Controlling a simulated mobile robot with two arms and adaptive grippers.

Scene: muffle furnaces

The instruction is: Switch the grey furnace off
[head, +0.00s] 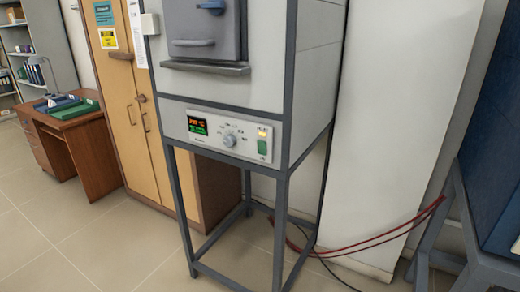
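The grey furnace (248,84) stands on a dark metal frame in the middle of the head view, with its door (203,32) closed. Its control panel (212,141) is below the door. The panel has a lit display (198,125) with orange and green digits and a round knob (229,140). At the panel's right is a green switch (262,147), with a lit yellowish lamp (263,133) above it. I cannot tell the switch's position. Neither of my grippers is in view.
A blue unit (495,160) on a grey stand is at the right edge. Red cables (380,238) run low between it and the furnace stand. A wooden cabinet (125,100) and a desk (75,140) are at the left. The tiled floor (90,235) at the front left is clear.

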